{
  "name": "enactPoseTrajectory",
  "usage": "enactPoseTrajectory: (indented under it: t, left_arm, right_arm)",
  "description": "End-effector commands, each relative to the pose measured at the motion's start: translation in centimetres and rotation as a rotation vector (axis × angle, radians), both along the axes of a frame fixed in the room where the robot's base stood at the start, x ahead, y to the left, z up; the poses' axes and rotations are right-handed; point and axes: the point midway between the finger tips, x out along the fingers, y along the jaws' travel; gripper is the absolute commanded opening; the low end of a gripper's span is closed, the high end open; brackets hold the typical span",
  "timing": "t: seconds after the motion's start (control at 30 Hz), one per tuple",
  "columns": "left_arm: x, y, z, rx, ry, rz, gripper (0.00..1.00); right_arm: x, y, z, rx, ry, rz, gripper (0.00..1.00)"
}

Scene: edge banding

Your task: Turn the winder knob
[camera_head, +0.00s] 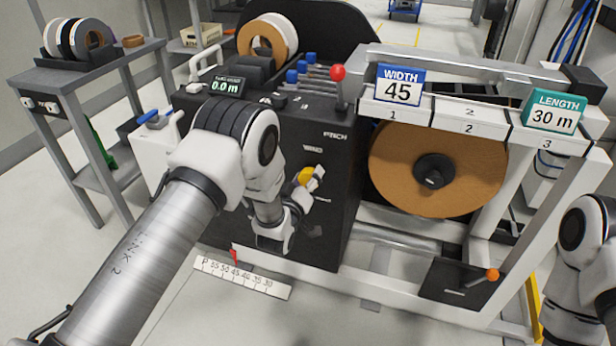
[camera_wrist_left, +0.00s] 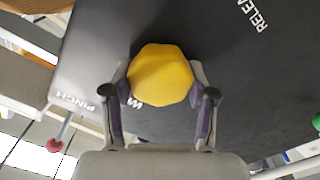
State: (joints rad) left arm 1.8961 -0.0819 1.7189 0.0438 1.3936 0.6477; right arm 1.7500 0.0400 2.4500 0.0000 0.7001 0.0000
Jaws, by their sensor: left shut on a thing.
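The yellow winder knob (camera_head: 305,177) sits on the front face of the black machine (camera_head: 335,110), under the word WIND. In the left wrist view the knob (camera_wrist_left: 161,75) is a many-sided yellow shape between two fingers. My left gripper (camera_head: 313,182) is shut on the knob, its fingers on either side of it; it also shows in the left wrist view (camera_wrist_left: 162,90). The left forearm hides part of the machine's front. My right arm shows at the right edge, but its gripper is out of the picture.
A red-topped lever (camera_head: 338,74) and several blue-topped levers stand on the machine. The counter (camera_head: 226,86) reads 0.0 m. An orange-knobbed lever (camera_head: 492,274) sits low right.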

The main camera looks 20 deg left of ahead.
Motion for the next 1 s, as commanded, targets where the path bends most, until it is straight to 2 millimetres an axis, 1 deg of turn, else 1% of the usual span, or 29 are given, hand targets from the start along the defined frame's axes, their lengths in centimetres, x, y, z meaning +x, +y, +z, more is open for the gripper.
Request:
enactPoseTrajectory:
  t: [0.23, 0.27, 0.3, 0.33, 0.63, 0.73, 0.87, 1.0]
  left_arm:
    - [0.0, 0.0, 0.0, 0.0, -0.001, 0.001, 0.23]
    - [0.0, 0.0, 0.0, 0.0, -0.001, 0.001, 0.61]
    - [0.0, 0.0, 0.0, 0.0, -0.001, 0.001, 0.75]
    - [0.0, 0.0, 0.0, 0.0, -0.001, 0.001, 0.82]
    - [0.0, 0.0, 0.0, 0.001, 0.0, 0.0, 0.82]
    - [-0.6, 0.0, -0.1, 0.001, 0.001, 0.0, 0.82]
    - [-2.9, 0.1, -0.1, 0.001, 0.004, 0.001, 0.82]
    - [-6.7, 0.2, -0.1, 0.001, 0.004, 0.001, 0.82]
  right_arm:
    - [0.0, 0.0, 0.0, 0.0, 0.0, 0.0, 0.54]
    - [0.0, 0.0, 0.0, 0.0, 0.0, 0.0, 0.54]
    - [0.0, 0.0, 0.0, 0.0, 0.0, 0.0, 0.54]
    - [0.0, 0.0, 0.0, 0.0, 0.0, 0.0, 0.54]
    - [0.0, 0.0, 0.0, 0.0, 0.0, 0.0, 0.54]
    - [0.0, 0.0, 0.0, 0.0, 0.0, 0.0, 0.54]
    - [0.0, 0.0, 0.0, 0.0, 0.0, 0.0, 0.54]
    - [0.0, 0.0, 0.0, 0.0, 0.0, 0.0, 0.54]
